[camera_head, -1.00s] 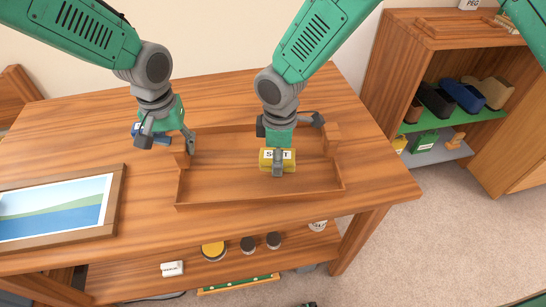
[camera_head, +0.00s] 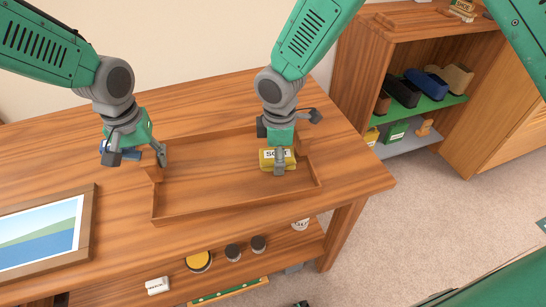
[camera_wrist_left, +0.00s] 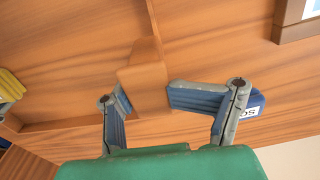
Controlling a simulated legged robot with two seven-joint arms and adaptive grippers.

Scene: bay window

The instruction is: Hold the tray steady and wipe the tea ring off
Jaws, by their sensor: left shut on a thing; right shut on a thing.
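The wooden tray (camera_head: 236,208) lies on the table, its floor bare where I can see it; I make out no tea ring. My left gripper (camera_head: 137,158) is at the tray's left end. In the left wrist view its blue-padded fingers close around the raised wooden handle (camera_wrist_left: 145,75). My right gripper (camera_head: 279,160) is shut on a yellow sponge (camera_head: 266,161) with a white label, low over the tray floor near its right end. The sponge's underside is hidden. A yellow ridged thing (camera_wrist_left: 10,87) shows at the left wrist view's edge.
A blue labelled block (camera_head: 121,154) sits behind my left gripper, partly hidden. A framed picture (camera_head: 42,235) lies at the table's left front. Jars (camera_head: 199,261) stand on the shelf below.

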